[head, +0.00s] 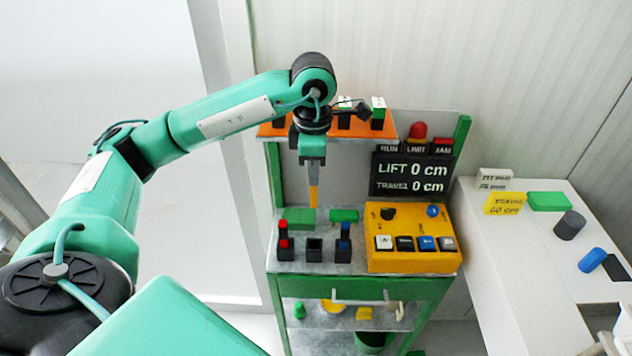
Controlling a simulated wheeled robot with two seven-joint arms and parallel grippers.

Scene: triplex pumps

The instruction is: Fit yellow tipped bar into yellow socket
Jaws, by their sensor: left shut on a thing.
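My left gripper (313,182) points down over the workbench and is shut on a yellow bar (313,197), which hangs upright below the fingers. Three dark sockets stand in a row on the bench top. The left one holds a red-topped bar (283,228) and the right one a blue-topped bar (345,230). The middle socket (314,249) looks empty, and the bar hangs above and behind it, apart from it. I cannot make out a yellow mark on this socket. My right gripper is not in view.
Two green blocks (298,219) lie behind the sockets. A yellow control box (412,260) with buttons stands close on the right, below a black display (411,175). An orange shelf (272,130) is behind my gripper. A white side table (515,270) holds several loose parts.

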